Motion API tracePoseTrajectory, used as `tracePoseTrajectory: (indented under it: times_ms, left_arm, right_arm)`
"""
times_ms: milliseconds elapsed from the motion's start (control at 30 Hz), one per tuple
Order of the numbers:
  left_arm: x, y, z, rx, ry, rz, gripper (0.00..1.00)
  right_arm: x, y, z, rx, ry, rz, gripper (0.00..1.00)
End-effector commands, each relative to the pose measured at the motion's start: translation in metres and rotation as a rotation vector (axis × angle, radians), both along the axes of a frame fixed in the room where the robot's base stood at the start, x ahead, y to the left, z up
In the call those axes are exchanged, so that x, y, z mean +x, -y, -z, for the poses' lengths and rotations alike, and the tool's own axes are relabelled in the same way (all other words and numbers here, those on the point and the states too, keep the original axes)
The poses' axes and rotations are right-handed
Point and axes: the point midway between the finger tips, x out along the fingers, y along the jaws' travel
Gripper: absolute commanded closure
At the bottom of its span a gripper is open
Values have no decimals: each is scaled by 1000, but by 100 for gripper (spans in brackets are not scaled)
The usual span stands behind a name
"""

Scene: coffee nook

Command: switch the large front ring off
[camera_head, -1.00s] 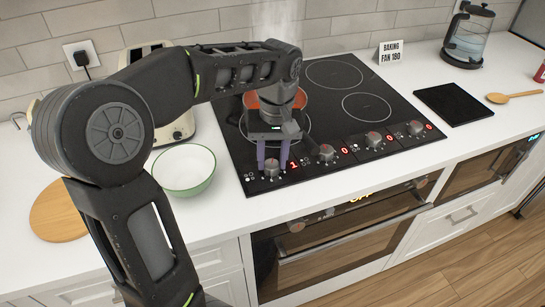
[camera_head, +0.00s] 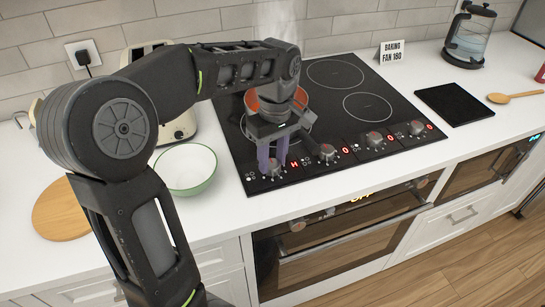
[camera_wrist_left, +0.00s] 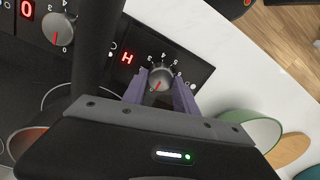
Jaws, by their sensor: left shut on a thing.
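The black hob (camera_head: 350,150) has a row of knobs along its front edge. My left gripper (camera_head: 273,165) reaches down to the leftmost knob (camera_head: 272,170) and is shut on it. In the left wrist view the purple fingers sit on either side of this knob (camera_wrist_left: 160,79), and its red pointer line is partly visible. The red display beside it (camera_wrist_left: 126,58) reads H. An orange-red pan (camera_head: 253,101) stands on the left of the hob, partly hidden by my gripper. The front left ring (camera_head: 243,128) is partly covered. My right gripper is out of view.
The other knobs (camera_head: 326,152) to the right show red 0 displays. A white-green bowl (camera_head: 185,170) and a round wooden board (camera_head: 60,210) lie left of the hob. A toaster (camera_head: 180,125) stands behind my arm. Steam rises behind the gripper.

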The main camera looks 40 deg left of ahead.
Motion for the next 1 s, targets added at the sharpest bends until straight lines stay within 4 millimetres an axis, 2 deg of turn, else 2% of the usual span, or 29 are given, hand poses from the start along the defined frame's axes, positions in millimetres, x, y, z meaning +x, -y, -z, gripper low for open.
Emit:
tracePoseTrajectory:
  times_ms: [233, 267, 500, 800, 1000]
  left_arm:
    - [0, 0, -1, 1, 1, -2, 100]
    - [0, 0, -1, 0, 2, -2, 63]
    - [0, 0, 0, 0, 1, -1, 44]
    - [0, 0, -2, 0, 1, 0, 44]
    - [2, 0, -22, 0, 3, 1, 44]
  right_arm:
    - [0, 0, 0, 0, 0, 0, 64]
    - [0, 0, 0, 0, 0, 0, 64]
    - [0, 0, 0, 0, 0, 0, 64]
    - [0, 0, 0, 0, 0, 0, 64]
    - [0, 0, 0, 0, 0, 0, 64]
